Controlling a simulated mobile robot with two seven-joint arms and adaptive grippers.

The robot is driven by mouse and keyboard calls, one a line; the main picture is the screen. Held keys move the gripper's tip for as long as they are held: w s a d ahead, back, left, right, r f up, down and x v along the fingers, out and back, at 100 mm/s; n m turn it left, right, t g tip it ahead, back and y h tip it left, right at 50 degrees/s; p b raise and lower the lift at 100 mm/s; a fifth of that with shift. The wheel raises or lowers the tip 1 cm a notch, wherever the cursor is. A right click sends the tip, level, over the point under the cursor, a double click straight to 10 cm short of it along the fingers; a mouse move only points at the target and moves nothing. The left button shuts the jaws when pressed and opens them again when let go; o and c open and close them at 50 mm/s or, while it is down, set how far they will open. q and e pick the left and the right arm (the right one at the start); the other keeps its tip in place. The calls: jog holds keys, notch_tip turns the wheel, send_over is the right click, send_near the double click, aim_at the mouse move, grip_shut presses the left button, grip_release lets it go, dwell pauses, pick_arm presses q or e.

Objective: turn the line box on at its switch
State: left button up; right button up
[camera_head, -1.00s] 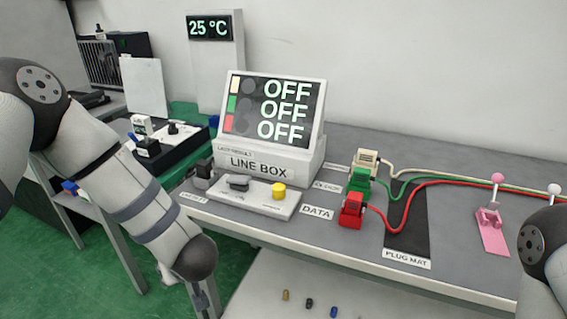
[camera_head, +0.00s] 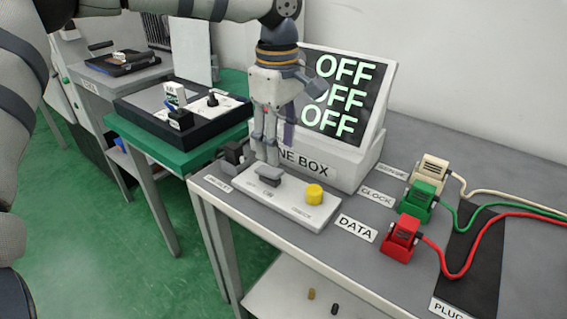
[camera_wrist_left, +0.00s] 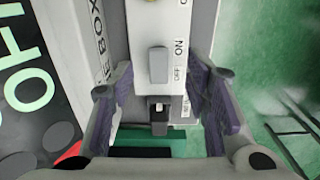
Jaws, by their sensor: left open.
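The line box (camera_head: 345,165) stands on the grey table, its screen showing OFF on three lines. At its foot is a pale panel (camera_head: 300,208) with a grey switch (camera_head: 269,177) and a yellow button (camera_head: 314,194). My left gripper (camera_head: 266,160) points down just above and behind the switch and hides part of the box. In the left wrist view the switch (camera_wrist_left: 158,65) shows beside ON and OFF lettering. It lies ahead, between the lines of the open, empty fingers (camera_wrist_left: 163,90). I cannot see any contact. My right gripper is out of view.
A black block (camera_head: 234,153) sits at the panel's left end. Cream (camera_head: 431,170), green (camera_head: 418,198) and red (camera_head: 400,240) plugs with cables stand right of the panel. A green-topped table with a black tray (camera_head: 150,112) is at the left.

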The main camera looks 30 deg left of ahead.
aim_at(278, 182)
pick_arm(q)
notch_tip(278, 182, down, 6)
jog(key=shift+f, duration=0.1)
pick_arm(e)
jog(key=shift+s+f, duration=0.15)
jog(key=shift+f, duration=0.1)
pick_arm(q)
grip_shut()
jog(key=shift+s+d+r+y+p, duration=0.1)
jog(key=shift+d+r+y+p, duration=0.25)
jog(key=shift+y+p, duration=0.35)
jog(key=y, duration=0.1)
jog(key=f+y, duration=0.1)
jog(key=shift+w+d+f+y+p, duration=0.15)
jog(key=shift+w+y+p, duration=0.05)
jog(key=shift+y+p, duration=0.1)
jog(key=shift+f+y, duration=0.3)
jog(key=shift+y, duration=0.2)
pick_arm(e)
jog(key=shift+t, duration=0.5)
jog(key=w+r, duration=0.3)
